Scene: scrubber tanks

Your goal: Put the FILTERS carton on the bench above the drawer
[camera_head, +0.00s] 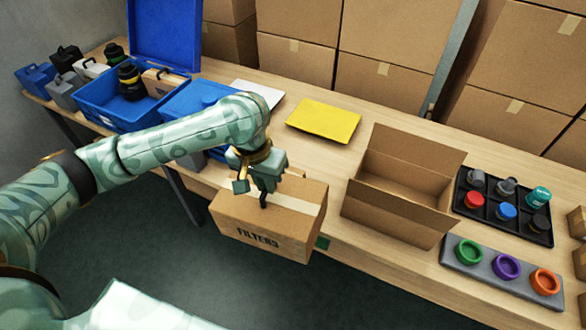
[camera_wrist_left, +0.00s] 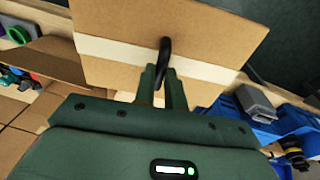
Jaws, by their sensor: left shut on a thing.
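The FILTERS carton (camera_head: 285,222) is a closed brown box with a pale tape strip and dark lettering on its side. In the head view it hangs at the front edge of the bench (camera_head: 335,145), in front of the bench and covering part of its edge. My left gripper (camera_head: 263,200) is above the carton and shut on the black handle on its top. In the left wrist view the carton (camera_wrist_left: 120,25) fills the upper middle, with the handle (camera_wrist_left: 163,62) between the fingers (camera_wrist_left: 160,85). A bit of green shows beside the carton; the drawer itself is not clear. My right gripper is not in view.
An open empty carton (camera_head: 395,205) stands right of the FILTERS carton. A black rack (camera_head: 519,227) and a grey strip with coloured rings (camera_head: 490,268) are at right. Blue bins (camera_head: 102,103) stand at left. Stacked cartons (camera_head: 388,88) line the back.

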